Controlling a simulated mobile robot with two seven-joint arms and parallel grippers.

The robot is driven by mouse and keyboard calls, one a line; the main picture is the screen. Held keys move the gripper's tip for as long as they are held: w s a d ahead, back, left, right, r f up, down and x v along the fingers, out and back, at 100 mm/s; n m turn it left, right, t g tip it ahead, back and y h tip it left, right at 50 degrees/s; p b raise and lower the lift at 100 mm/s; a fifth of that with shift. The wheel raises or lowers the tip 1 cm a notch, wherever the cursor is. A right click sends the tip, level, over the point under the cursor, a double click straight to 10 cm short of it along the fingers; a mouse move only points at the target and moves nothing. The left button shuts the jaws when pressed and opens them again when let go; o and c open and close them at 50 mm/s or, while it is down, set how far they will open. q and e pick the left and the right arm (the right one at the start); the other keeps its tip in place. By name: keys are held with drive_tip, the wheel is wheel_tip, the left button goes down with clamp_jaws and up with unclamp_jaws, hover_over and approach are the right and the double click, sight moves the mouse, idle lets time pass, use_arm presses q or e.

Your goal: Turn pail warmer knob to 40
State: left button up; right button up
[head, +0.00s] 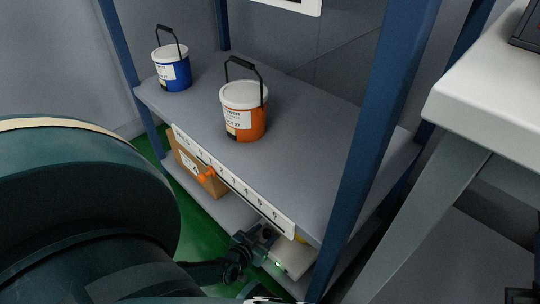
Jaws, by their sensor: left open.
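No knob that I can make out as the pail warmer's shows clearly. A white box-like device (293,262) with a small green light sits low at the shelf's front right, partly hidden by my left gripper; I cannot tell whether it is the warmer. My left gripper (262,240) is open, small and dark in the picture, right beside this device, below the shelf's front edge. I cannot tell whether it touches anything. My right gripper is not in view.
A blue pail (171,70) and an orange pail (243,112) stand upright on the grey shelf (310,150). A cardboard box (190,160) is below. Blue posts (365,130) and a white table (480,90) flank the right.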

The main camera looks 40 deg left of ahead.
use_arm(q)
drive_tip(key=shift+w, duration=0.1)
drive_tip(key=c, duration=1)
drive_tip(key=shift+a, duration=0.1)
drive_tip(key=m+h, duration=0.2)
drive_tip(key=h, duration=0.1)
drive_tip(key=m+h, duration=0.1)
drive_tip(key=m, duration=0.1)
drive_tip(key=shift+w+a, duration=0.15)
drive_tip(key=shift+a, duration=0.1)
drive_tip(key=m+g+h, duration=0.1)
drive_tip(key=m+h, duration=0.1)
drive_tip(key=h, duration=0.1)
drive_tip(key=shift+a, duration=0.1)
drive_tip(key=shift+w+a+m+g+h, duration=0.2)
drive_tip(key=shift+m+g+h, duration=0.2)
drive_tip(key=shift+m+h, duration=0.45)
drive_tip(key=shift+s+m+g, duration=0.1)
drive_tip(key=shift+m+g, duration=0.2)
drive_tip(key=shift+m, duration=0.05)
